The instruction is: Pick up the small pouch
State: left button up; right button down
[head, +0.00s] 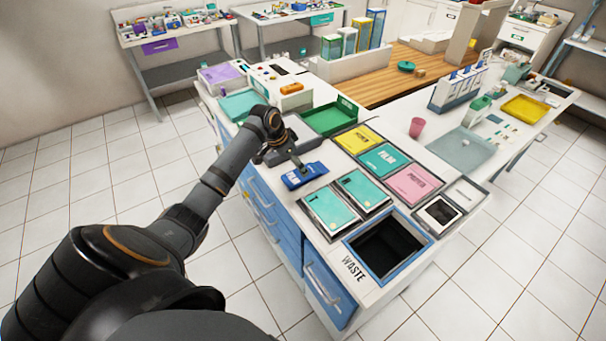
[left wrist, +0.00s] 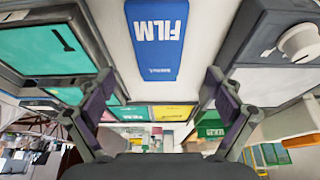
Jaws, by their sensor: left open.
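The small pouch (head: 303,178) is blue with white lettering and lies flat on the white counter, left of two teal-topped panels. In the left wrist view the pouch (left wrist: 160,45) reads FILM upside down and shows whole, between and beyond the fingers. My left gripper (head: 290,158) is just behind the pouch in the head view, low over the counter. In the left wrist view my left gripper (left wrist: 160,100) is open with nothing between its fingers. The gap between fingertips and pouch is hard to judge. My right gripper is not in view.
Teal-topped panels (head: 330,211) lie right of the pouch. Yellow (head: 359,139), teal (head: 384,160) and pink (head: 414,184) labelled panels lie behind. A dark waste opening (head: 388,247) is at the front. A green tray (head: 328,119) sits farther back.

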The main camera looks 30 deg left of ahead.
aim_at(300, 175)
pick_arm(q)
jog(key=shift+p+x, duration=0.45)
jog(key=shift+x, duration=0.4)
jog(key=x, duration=0.3)
jog(key=shift+d+f, duration=0.1)
jog(key=shift+f, duration=0.25)
jog(key=c, duration=1.3)
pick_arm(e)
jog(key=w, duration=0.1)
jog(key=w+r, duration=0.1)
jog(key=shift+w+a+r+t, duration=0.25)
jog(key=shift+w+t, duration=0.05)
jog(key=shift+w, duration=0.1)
pick_arm(q)
jog(key=shift+o, duration=0.2)
